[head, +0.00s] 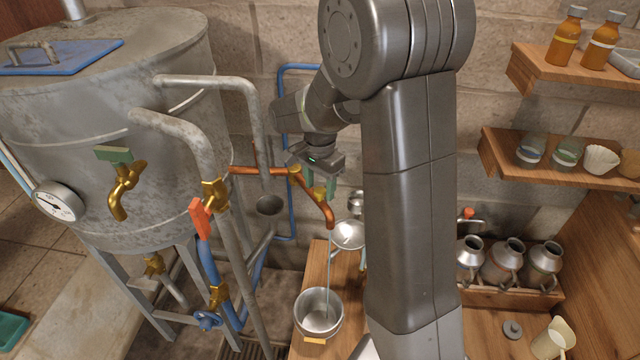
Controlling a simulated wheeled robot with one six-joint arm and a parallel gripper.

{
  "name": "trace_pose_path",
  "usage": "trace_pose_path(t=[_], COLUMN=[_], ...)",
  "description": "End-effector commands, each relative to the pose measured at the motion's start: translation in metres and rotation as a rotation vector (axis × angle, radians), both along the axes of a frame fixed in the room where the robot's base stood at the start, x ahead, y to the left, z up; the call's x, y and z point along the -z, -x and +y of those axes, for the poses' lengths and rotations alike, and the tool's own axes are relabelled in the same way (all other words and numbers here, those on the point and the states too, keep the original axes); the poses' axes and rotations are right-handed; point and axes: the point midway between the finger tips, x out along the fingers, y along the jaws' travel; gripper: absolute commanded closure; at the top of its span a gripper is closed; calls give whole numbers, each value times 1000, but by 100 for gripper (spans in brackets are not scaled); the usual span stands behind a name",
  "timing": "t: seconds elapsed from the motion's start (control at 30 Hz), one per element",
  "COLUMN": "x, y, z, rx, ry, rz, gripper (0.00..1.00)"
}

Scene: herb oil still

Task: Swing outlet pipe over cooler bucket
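The copper outlet pipe (314,195) runs from the left past a brass joint and bends down to the right. Its open end is above a round metal bucket (318,325) with a yellow label on its front. A thin stream falls from the pipe's end into this bucket. I cannot tell whether it is the cooler bucket. My gripper (322,182) points down at the pipe's bend, beside a green piece that may be a handle. The fingers are small and partly hidden, so their opening and any contact are unclear.
The large steel still (100,110) stands at left with brass taps and grey pipes. A funnel (348,234) is behind the bucket, close to my arm. Metal cans (507,260) and wooden shelves (560,155) are at right.

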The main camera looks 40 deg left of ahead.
Motion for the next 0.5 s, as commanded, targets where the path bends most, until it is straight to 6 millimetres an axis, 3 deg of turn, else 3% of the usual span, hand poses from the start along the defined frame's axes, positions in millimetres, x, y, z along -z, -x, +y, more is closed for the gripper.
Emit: trace_pose_path(t=[0.3, 0.5], x=[-3, -33], y=[0, 0], z=[0, 1], rx=[0, 0], ry=[-1, -5], rz=[-1, -3], gripper=[50, 50])
